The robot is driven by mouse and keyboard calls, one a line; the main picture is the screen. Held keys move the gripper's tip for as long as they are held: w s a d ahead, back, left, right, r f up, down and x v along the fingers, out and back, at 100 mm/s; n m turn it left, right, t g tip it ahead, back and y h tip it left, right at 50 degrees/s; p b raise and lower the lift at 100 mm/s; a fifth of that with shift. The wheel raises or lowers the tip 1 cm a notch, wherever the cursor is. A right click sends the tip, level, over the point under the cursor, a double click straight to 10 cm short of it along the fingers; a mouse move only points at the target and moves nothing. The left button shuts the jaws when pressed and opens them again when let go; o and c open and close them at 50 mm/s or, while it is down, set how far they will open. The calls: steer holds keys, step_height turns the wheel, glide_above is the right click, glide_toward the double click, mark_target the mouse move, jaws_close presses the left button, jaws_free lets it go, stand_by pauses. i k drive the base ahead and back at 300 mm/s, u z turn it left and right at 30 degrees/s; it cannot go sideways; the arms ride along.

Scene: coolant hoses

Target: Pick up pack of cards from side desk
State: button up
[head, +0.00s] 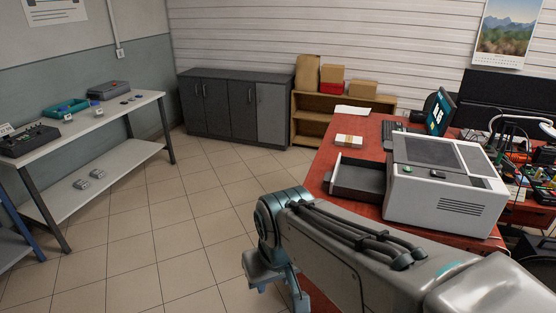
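A small flat white bundle with a darker band (349,140) lies on the red desk (338,160), behind the open drawer of the grey-white machine. It may be the pack of cards, but it is too small to tell. My gripper (281,296) hangs low at the bottom centre, over the floor to the left of the desk's near end. Its fingers are spread with a gap between them and nothing visible inside. It is well apart from the bundle. The lowest part of the gripper is near the frame's lower edge.
The machine (440,190) has its drawer (358,181) pulled out to the left. A monitor (440,111), keyboard and clutter fill the desk's right. A white bench (90,121) with small devices stands left; dark cabinets (235,105) and a shelf (313,115) stand behind. The tiled floor between is clear.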

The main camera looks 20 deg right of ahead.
mark_target(352, 141)
steer(key=u, duration=0.05)
steer(key=i, duration=0.65)
steer(key=z, duration=0.85)
steer(key=i, duration=0.5)
steer(key=z, duration=0.6)
